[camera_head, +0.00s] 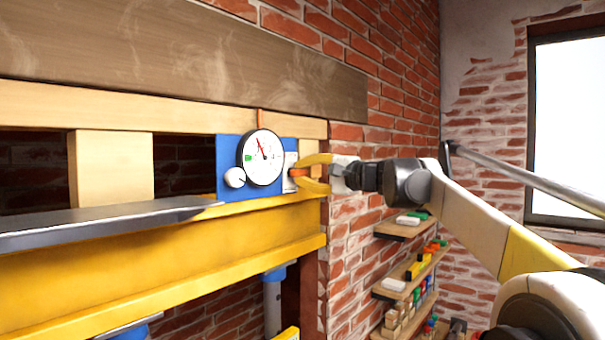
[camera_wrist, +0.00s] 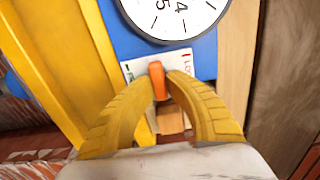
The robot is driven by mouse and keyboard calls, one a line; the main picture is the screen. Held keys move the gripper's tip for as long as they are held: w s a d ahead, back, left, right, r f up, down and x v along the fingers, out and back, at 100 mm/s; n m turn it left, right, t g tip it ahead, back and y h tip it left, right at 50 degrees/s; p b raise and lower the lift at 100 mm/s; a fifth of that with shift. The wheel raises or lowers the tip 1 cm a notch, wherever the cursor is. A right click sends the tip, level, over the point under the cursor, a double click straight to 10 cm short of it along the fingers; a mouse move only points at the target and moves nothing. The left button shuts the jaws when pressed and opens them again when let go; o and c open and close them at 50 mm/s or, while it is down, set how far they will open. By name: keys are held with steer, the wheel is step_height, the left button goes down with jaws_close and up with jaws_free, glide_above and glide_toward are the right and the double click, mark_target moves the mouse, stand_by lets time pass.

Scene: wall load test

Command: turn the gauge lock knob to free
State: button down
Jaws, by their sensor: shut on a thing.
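The round white gauge (camera_head: 262,158) sits on a blue panel (camera_head: 228,143); its red needle tilts up and left, near a small green mark. The orange lock knob (camera_wrist: 157,78) stands in front of a white label plate (camera_wrist: 134,66) beside the gauge. Red letters, partly cut off, show on the plate at the right of the knob in the wrist view, and a green mark at the left. My gripper (camera_head: 302,174) has its yellow fingers shut around the knob, which also shows in the head view (camera_head: 299,172). The fingers hide part of the plate.
A grey metal ledge (camera_head: 100,218) juts out at left above a yellow beam (camera_head: 180,255). Small shelves with blocks (camera_head: 405,228) hang on the brick wall below my arm.

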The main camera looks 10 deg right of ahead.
steer(key=shift+r, duration=0.15)
steer(key=c, duration=1.4)
jaws_free()
steer(key=shift+w+a, duration=0.15)
steer(key=shift+a, duration=0.05)
steer(key=v, duration=1.2)
steer(key=s+a+f+n+g+h+b, duration=0.15)
steer(key=s+a+f+b, duration=0.45)
steer(key=f, duration=0.8)
steer(key=s+a+f+n+g+h+b, duration=0.15)
steer(key=s+f+b, duration=0.4)
steer(key=f, duration=0.75)
steer(key=s+a+f+n+g+h+b, duration=0.1)
steer(key=s+a+f+n+g+b, duration=0.2)
steer(key=f+b, duration=0.85)
steer(key=s+d+f+n+h+b, duration=0.1)
steer(key=s+f+b, duration=0.5)
steer(key=f, duration=0.9)
steer(key=s+d+f+n+g+h+b, duration=0.1)
steer(key=s+f+b, duration=0.5)
steer(key=f, duration=0.9)
steer(key=s+d+f+n+h+b, duration=0.1)
steer(key=s+f+n+h+b, duration=0.2)
steer(key=f, duration=1.3)
steer(key=shift+s+d+f+h+b, duration=0.1)
steer(key=shift+s+h+b, duration=0.7)
steer(key=shift+s+b, duration=0.8)
